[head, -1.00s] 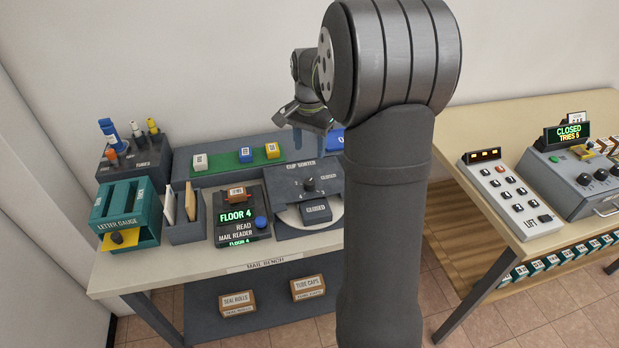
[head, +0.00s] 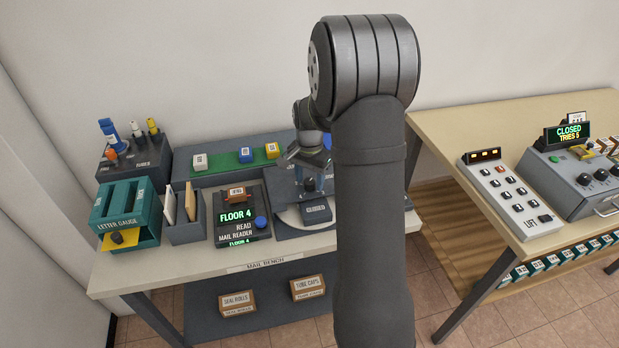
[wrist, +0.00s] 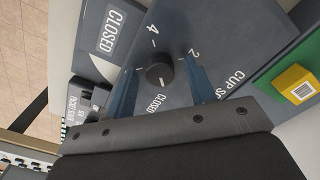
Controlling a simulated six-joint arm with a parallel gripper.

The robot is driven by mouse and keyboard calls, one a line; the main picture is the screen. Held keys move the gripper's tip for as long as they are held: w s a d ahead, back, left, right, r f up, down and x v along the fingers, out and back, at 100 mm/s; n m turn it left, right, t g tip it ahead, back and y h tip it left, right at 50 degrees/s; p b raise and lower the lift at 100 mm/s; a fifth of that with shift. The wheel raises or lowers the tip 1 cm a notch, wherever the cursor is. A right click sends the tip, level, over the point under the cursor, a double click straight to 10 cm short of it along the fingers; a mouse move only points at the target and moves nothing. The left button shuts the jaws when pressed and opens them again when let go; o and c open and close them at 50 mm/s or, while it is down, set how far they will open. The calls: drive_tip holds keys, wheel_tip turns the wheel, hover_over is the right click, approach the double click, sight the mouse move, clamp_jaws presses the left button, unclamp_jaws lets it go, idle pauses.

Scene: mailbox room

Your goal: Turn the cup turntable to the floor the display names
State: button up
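The cup sorter (head: 288,200) is a dark grey box on the mail bench. Its black knob (wrist: 159,72) stands on top among the printed marks 4, 2 and CLOSED; I cannot tell surely where its pointer aims. The pale turntable (head: 290,218) shows under the sorter's front, with a CLOSED label (head: 316,209) above it. The mail reader display (head: 236,216) reads FLOOR 4. My gripper (wrist: 163,65) is open, pointing down, with its blue fingers on either side of the knob. Gaps show between knob and fingers. My arm hides the sorter's right part.
Left of the sorter are the letter gauge (head: 128,215) and an envelope holder (head: 186,219). A second table (head: 455,125) at right holds a lift panel (head: 505,196) and a machine (head: 580,180).

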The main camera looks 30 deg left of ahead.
clamp_jaws()
